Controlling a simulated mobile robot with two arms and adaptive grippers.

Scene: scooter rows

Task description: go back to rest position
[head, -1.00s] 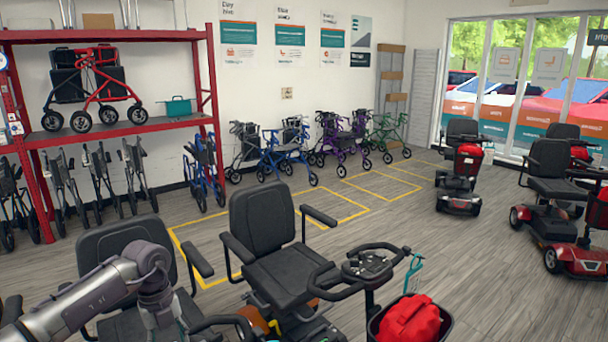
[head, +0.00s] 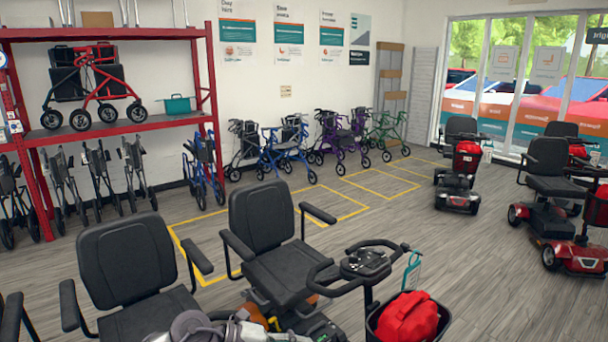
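A part of my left arm (head: 205,328) shows at the bottom edge of the head view, low in front of the black scooter seats. Its gripper is out of the picture, so I cannot see its fingers or anything it may hold. My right arm and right gripper do not show at all.
Close by stand two black scooter seats (head: 128,262) (head: 266,228) and a basket with a red bag (head: 408,318). Yellow-lined floor (head: 385,182) is clear.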

